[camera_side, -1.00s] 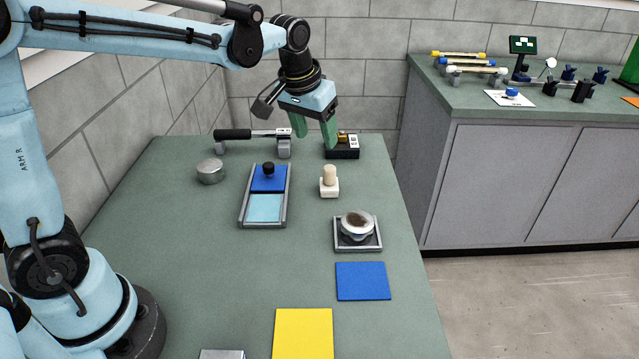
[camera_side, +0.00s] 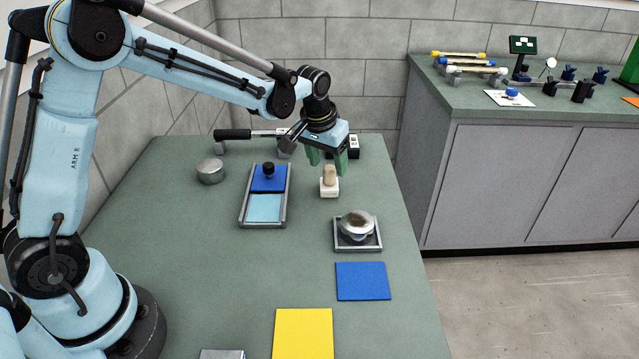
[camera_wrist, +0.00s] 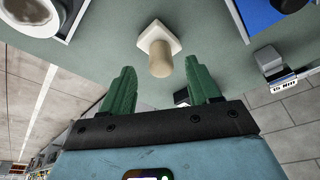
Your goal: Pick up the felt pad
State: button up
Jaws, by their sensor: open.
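The felt pad (camera_side: 329,187) appears to be the small white block with a tan, rounded peg handle, standing upright on the green table. It also shows in the wrist view (camera_wrist: 158,40), where its peg points towards me. My gripper (camera_side: 328,160) is just above and behind the peg in the side view, with its green fingers pointing down. In the wrist view my gripper (camera_wrist: 162,80) is open and empty. I see no contact.
A metal-framed tray (camera_side: 242,211) with a blue, black-knobbed block stands left. A silver round piece (camera_side: 357,225) sits on a square base in front. A black-handled tool (camera_side: 232,135) and a dark box (camera_side: 353,147) are behind. Blue (camera_side: 362,281) and yellow (camera_side: 303,333) squares lie nearer.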

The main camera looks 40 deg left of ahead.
aim_at(329, 168)
jog(key=shift+x, duration=1.85)
jog(key=shift+r, duration=0.1)
grip_shut()
jog(key=shift+r, duration=0.55)
jog(key=r, duration=0.2)
jog(key=d+r, duration=0.1)
jog(key=shift+s+r, duration=0.25)
jog(key=shift+r, duration=0.1)
jog(key=s+d+r, duration=0.5)
jog(key=d+r, duration=0.1)
jog(key=d, duration=0.3)
